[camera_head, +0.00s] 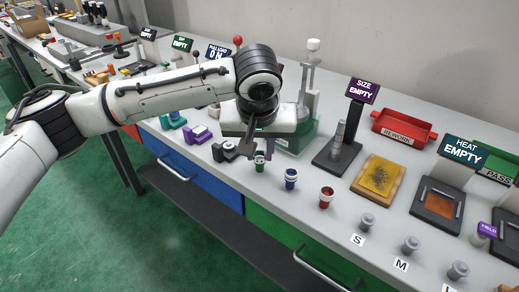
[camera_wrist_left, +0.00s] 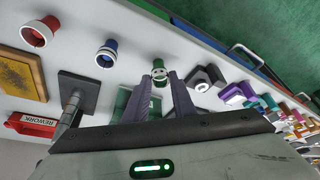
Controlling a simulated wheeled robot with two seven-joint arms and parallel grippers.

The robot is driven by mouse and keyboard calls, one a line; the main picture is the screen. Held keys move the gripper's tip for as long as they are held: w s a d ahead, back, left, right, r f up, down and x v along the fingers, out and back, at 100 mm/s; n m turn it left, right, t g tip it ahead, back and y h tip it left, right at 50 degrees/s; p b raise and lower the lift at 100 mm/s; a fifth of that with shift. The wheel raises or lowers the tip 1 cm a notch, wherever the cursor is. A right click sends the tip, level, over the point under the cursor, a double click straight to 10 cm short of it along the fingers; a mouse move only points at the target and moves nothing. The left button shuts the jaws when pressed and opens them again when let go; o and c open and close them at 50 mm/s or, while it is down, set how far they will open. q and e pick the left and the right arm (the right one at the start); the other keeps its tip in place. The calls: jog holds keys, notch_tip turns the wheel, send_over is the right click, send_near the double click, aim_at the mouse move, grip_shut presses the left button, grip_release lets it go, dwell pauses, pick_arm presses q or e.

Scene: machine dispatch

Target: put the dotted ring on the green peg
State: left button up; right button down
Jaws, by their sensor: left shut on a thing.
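The green peg (camera_head: 259,167) stands on the bench, left of the blue and red ones. It also shows in the left wrist view (camera_wrist_left: 158,63). The pale dotted ring (camera_wrist_left: 158,75), with dark spots, is between my left fingertips at the green peg's top. My left gripper (camera_head: 258,152) is shut on the ring and points down at the peg. The gripper also shows in the wrist view (camera_wrist_left: 160,80). I cannot tell whether the ring is around the peg or just above it. My right gripper is out of view.
A blue peg (camera_head: 291,179) and red peg (camera_head: 327,198) stand to the right. A dark clamp-like block (camera_head: 226,151) is close on the left. The size stand (camera_head: 338,153) and red rework tray (camera_head: 404,128) are farther back. The bench's front edge is near.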

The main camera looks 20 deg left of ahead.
pick_arm(q)
jog(key=o, duration=1)
jog(key=shift+f, duration=0.1)
jog(key=shift+r, duration=0.2)
jog(key=v, duration=1.2)
jog(key=shift+d, duration=0.1)
